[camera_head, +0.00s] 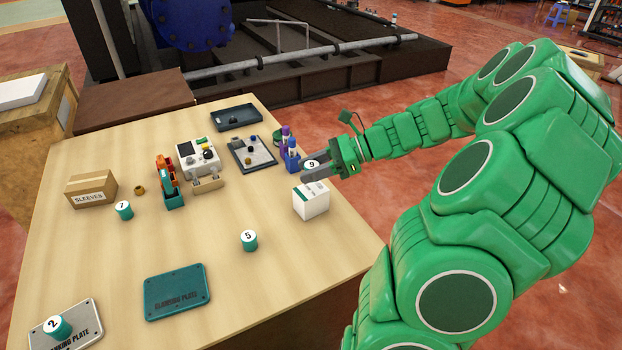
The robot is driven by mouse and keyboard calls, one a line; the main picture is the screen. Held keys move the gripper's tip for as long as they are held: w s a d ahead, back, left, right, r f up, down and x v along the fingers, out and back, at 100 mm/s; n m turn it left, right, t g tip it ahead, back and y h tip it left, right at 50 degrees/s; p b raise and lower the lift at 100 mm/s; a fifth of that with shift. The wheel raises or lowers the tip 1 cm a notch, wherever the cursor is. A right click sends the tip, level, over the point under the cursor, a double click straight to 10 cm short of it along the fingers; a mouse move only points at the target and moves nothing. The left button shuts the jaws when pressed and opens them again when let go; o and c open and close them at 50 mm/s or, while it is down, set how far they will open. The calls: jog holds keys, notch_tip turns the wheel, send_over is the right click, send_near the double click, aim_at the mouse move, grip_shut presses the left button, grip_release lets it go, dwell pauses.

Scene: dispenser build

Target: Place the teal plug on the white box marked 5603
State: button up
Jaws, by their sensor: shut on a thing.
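My gripper (314,172) is shut on a plug with a white top marked 9 (311,164). The plug's sides are mostly hidden by the fingers, so its body colour is hard to tell. The white box (311,203) stands upright on the table just below the gripper, with a teal band near its top edge. Its number is too small to read. The plug appears above the far part of the box; whether they touch cannot be told. Teal plugs marked 7 (124,211), 5 (249,241) and 2 (57,328) stand elsewhere.
Plug 2 stands on a grey blanking plate (83,338); a teal blanking plate (177,292) lies at the front. Table around plug 5 is clear.

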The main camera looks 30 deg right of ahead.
aim_at(311, 189)
jog(key=shift+w+d+f, duration=0.1)
jog(key=shift+w+f, duration=0.25)
jog(key=shift+f, duration=1.6)
jog(key=shift+f, duration=0.15)
jog(key=o, duration=1.1)
